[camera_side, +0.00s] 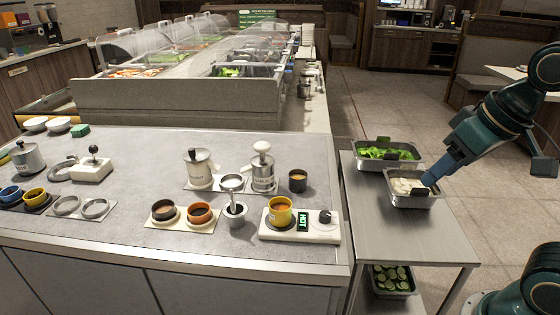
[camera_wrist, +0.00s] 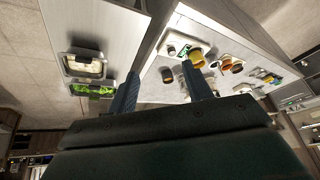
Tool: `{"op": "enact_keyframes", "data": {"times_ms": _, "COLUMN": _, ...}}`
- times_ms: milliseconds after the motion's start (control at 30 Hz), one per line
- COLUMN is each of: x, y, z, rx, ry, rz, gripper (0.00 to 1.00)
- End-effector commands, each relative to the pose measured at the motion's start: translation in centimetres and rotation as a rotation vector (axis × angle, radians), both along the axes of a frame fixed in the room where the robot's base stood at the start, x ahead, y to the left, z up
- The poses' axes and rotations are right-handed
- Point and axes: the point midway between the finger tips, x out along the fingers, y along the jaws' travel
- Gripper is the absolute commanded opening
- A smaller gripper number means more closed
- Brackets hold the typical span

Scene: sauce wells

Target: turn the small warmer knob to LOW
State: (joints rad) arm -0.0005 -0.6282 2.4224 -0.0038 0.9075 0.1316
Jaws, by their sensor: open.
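The small warmer (camera_side: 300,236) is a white block near the front right corner of the grey counter. A yellow cup (camera_side: 280,212) with orange contents stands on the warmer's left part. My gripper (camera_side: 430,180) is well to the right of the knob, above the side table, apart from the warmer. In the wrist view its two blue fingers are spread and empty (camera_wrist: 162,84). The warmer (camera_wrist: 178,47) shows there beyond the fingers; its knob is too small to read.
Steel pans of white food (camera_side: 411,201) and green leaves (camera_side: 385,157) stand on the side table (camera_side: 400,240) under or near my gripper. A ladle holder (camera_side: 235,213), a dark cup (camera_side: 298,181) and pump jars (camera_side: 262,172) stand near the warmer. The counter's front strip is clear.

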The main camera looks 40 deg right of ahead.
Motion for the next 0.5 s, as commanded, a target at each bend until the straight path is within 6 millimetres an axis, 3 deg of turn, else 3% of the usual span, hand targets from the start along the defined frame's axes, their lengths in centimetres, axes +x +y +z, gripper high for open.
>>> {"op": "enact_keyframes", "data": {"times_ms": 500, "x": 9.4, "y": 0.3, "z": -0.7, "rx": 0.149, "ry": 0.171, "rz": -0.378, "gripper": 0.5}}
